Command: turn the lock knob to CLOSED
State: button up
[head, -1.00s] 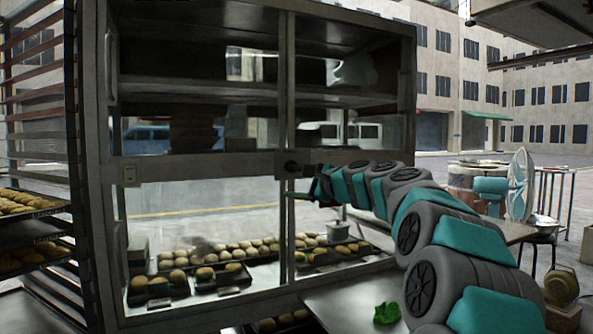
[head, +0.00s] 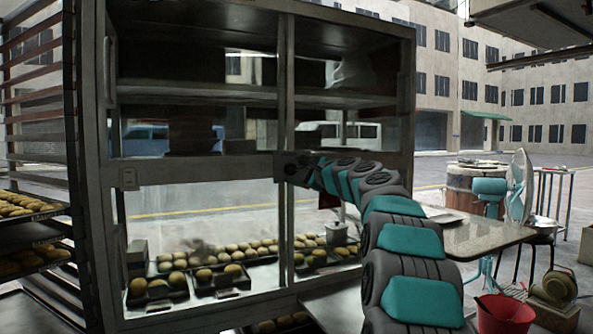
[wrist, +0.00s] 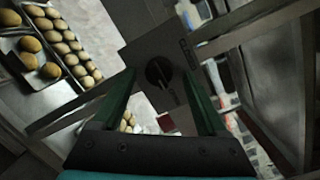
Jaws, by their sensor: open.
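The lock knob (wrist: 159,71) is a round dark knob with a bar-shaped grip, on a grey metal plate (wrist: 138,48) of the cabinet frame. In the wrist view the bar stands close to upright in the picture, slightly tilted. Some lettering shows on the plate, too blurred to read. My gripper (wrist: 160,78) is open, with one green finger to each side of the knob in this view. I cannot tell whether the fingers touch it. In the head view my arm's end covers the knob at the cabinet's middle post (head: 283,120).
Trays of buns (head: 222,278) lie inside the glass-fronted cabinet. A tray rack (head: 73,120) stands at the left. A table (head: 480,237), a fan (head: 519,185) and a red bucket (head: 505,314) are at the right. A small red piece (wrist: 166,125) shows below the knob.

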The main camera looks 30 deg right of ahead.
jog(key=shift+w, duration=0.2)
jog(key=shift+c, duration=0.4)
grip_shut()
